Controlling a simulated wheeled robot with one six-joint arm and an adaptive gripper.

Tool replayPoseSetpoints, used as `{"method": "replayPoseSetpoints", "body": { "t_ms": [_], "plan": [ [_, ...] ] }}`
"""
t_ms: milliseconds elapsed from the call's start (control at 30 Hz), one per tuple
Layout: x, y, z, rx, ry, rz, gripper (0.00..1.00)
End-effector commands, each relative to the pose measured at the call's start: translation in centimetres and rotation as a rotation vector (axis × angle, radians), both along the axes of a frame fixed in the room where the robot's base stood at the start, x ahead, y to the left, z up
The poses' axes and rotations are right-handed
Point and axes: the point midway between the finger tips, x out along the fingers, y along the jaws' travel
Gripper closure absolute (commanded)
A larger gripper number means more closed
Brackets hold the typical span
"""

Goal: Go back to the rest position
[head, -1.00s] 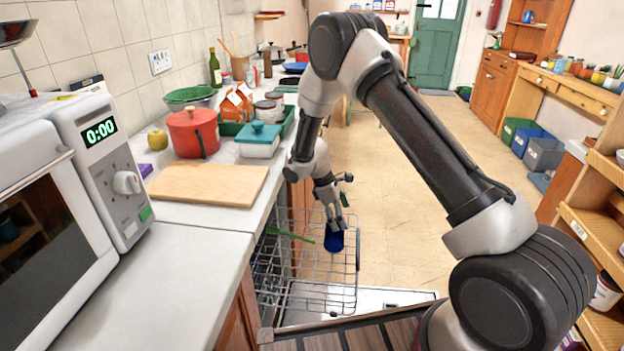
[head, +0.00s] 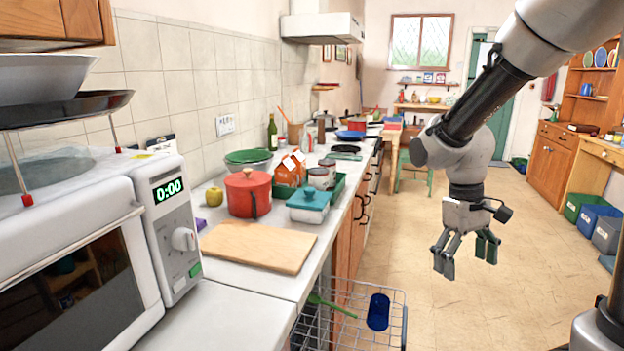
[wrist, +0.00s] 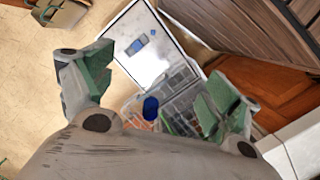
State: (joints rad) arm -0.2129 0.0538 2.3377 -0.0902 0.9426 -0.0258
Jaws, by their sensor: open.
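My gripper (head: 465,256) hangs open and empty, fingers pointing down, above the floor to the right of the counter. A blue cup (head: 378,311) lies in the pulled-out dishwasher rack (head: 404,325), below and left of my gripper. In the wrist view the two green-padded fingers of my gripper (wrist: 150,90) are spread wide. The blue cup (wrist: 150,107) shows between them, well away, in the rack beside the open dishwasher door (wrist: 150,58).
On the counter stand a white microwave (head: 172,265), a cutting board (head: 257,247), a red pot (head: 248,195) and a teal-lidded dish (head: 308,206). A green utensil (head: 330,305) is in the rack. Coloured bins (head: 598,222) stand at the right. The middle floor is clear.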

Motion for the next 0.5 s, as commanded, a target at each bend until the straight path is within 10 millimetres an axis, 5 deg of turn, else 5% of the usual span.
{"method": "replayPoseSetpoints", "body": {
  "t_ms": [300,500],
  "plan": [
    [-7.8,-2.6,6.8,0.099,-0.244,-0.180,0.11],
    [-10.8,-3.9,9.9,0.135,-0.423,-0.240,0.11]
  ]
}}
